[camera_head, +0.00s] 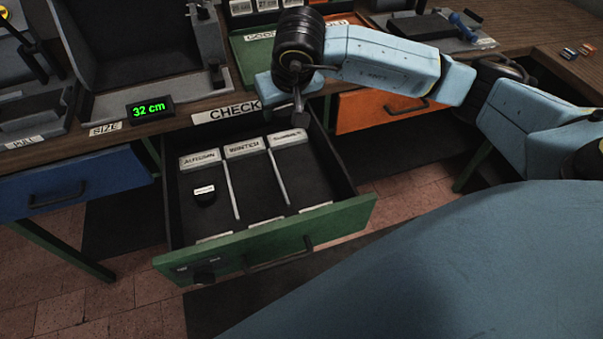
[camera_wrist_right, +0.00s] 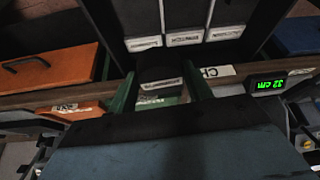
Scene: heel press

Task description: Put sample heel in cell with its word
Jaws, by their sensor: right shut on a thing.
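My right gripper (camera_head: 300,118) points down over the back right part of the open green drawer (camera_head: 330,222). It is shut on a small dark piece, most likely the sample heel; a dark piece with a white label (camera_wrist_right: 161,83) shows in the right wrist view, its word too small to read. The drawer has three cells with white word labels at the back: left (camera_head: 200,159), middle (camera_head: 244,148) and right (camera_head: 288,138). I cannot read these words surely. A round black heel (camera_head: 204,197) with a white label lies in the left cell. My left gripper is out of view.
The CHECK sign (camera_head: 226,112) is on the table edge behind the drawer. A display (camera_head: 150,107) reads 32 cm. Closed drawers flank it: blue (camera_head: 75,197) at left, orange (camera_head: 385,107) at right. A green GOOD tray (camera_head: 262,50) stands behind. The middle and right cells look clear.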

